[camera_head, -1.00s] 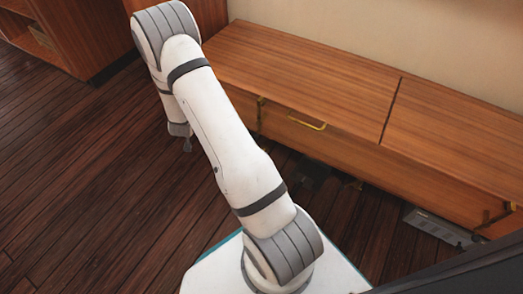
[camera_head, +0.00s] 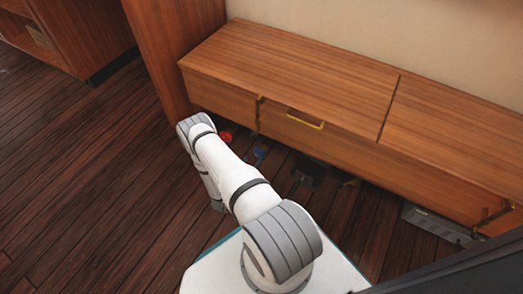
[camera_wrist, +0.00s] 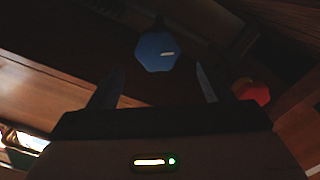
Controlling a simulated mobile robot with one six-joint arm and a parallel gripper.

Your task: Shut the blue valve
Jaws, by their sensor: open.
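The blue valve (camera_wrist: 156,52) shows in the wrist view as a blue knob with a small pale mark, just beyond the space between my fingers. In the head view a small blue part (camera_head: 260,155) is low under the wooden cabinet, partly hidden. My gripper (camera_wrist: 157,87) is open and empty, its two dark fingers spread, the knob ahead of them and apart as far as I can tell. In the head view my gripper is hidden behind my lowered arm.
A red knob (camera_wrist: 252,92) is right of my right finger; it also shows in the head view (camera_head: 225,136). The low wooden cabinet (camera_head: 290,70) with a brass handle (camera_head: 305,121) overhangs the valves. A grey box (camera_head: 435,224) lies under it at right. The floor at left is clear.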

